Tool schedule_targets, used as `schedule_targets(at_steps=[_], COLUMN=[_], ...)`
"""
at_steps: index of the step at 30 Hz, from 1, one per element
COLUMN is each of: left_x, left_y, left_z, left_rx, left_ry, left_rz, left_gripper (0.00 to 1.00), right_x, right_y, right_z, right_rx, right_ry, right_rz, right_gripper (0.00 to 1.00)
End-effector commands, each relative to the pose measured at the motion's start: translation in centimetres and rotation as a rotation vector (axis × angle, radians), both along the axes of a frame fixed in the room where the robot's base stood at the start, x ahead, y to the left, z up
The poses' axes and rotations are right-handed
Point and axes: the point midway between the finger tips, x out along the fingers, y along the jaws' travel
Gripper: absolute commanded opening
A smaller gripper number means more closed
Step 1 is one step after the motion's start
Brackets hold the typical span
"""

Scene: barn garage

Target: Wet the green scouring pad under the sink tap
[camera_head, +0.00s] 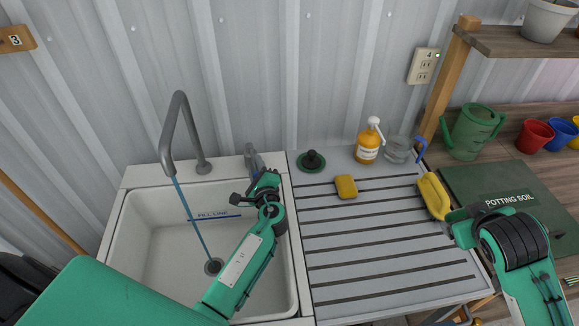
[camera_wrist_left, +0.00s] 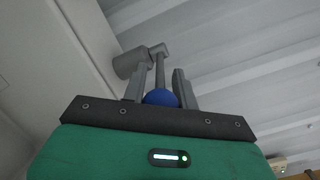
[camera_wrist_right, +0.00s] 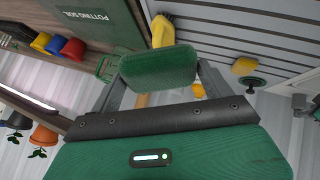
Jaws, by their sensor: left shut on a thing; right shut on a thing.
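The sink tap (camera_head: 180,130) stands at the back of the white sink (camera_head: 122,235). A thin blue stream of water (camera_head: 192,218) runs from its spout to the drain. My left gripper (camera_head: 256,168) is at the grey tap handle (camera_head: 249,153), beside the sink's back right corner. In the left wrist view, its fingers (camera_wrist_left: 160,90) are around a blue round knob (camera_wrist_left: 160,98). My right gripper (camera_wrist_right: 155,85) is shut on the green scouring pad (camera_wrist_right: 160,68), over the drainboard's right edge, well away from the water. In the head view the pad cannot be made out.
The ribbed drainboard (camera_head: 360,240) holds a yellow sponge (camera_head: 346,187), a dark round plug (camera_head: 311,161), an amber bottle (camera_head: 368,145), a glass jar (camera_head: 398,150) and a yellow item (camera_head: 434,195). A watering can (camera_head: 470,130) stands at right. The drainboard's middle is clear.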

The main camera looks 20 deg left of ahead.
Motion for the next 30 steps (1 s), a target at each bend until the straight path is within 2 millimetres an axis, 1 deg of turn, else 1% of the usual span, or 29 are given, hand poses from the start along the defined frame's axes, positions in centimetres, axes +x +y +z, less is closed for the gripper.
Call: schedule_targets(at_steps=[1,3,4,14,17,27,30], left_x=[0.0,0.0,0.0,-0.3,-1.2,-6.6,-7.9], left_y=[0.0,0.0,0.0,-0.2,-1.0,-5.4,-6.4], left_z=[-0.1,-0.1,-0.1,-0.1,-0.1,-0.2,-0.2], left_rx=[-0.001,-0.001,-0.001,-0.001,-0.001,-0.002,-0.001], left_ry=[0.002,0.001,0.001,0.001,0.001,0.003,0.002], left_rz=[0.0,0.0,0.0,0.0,-0.002,-0.001,0.0], left_gripper=[0.33,0.47,0.5,0.5,0.5,0.5,0.5], right_x=[0.0,0.0,0.0,0.0,0.0,0.0,0.0], right_y=[0.0,0.0,0.0,0.0,0.0,0.0,0.0], right_z=[0.0,0.0,0.0,0.0,0.1,0.0,0.0], right_rx=[0.0,0.0,0.0,0.0,0.0,0.0,0.0], right_ry=[0.0,0.0,0.0,0.0,0.0,0.0,0.0], right_rz=[0.0,0.0,0.0,0.0,0.0,0.0,0.0], right_gripper=[0.63,0.63,0.63,0.63,0.63,0.63,0.63])
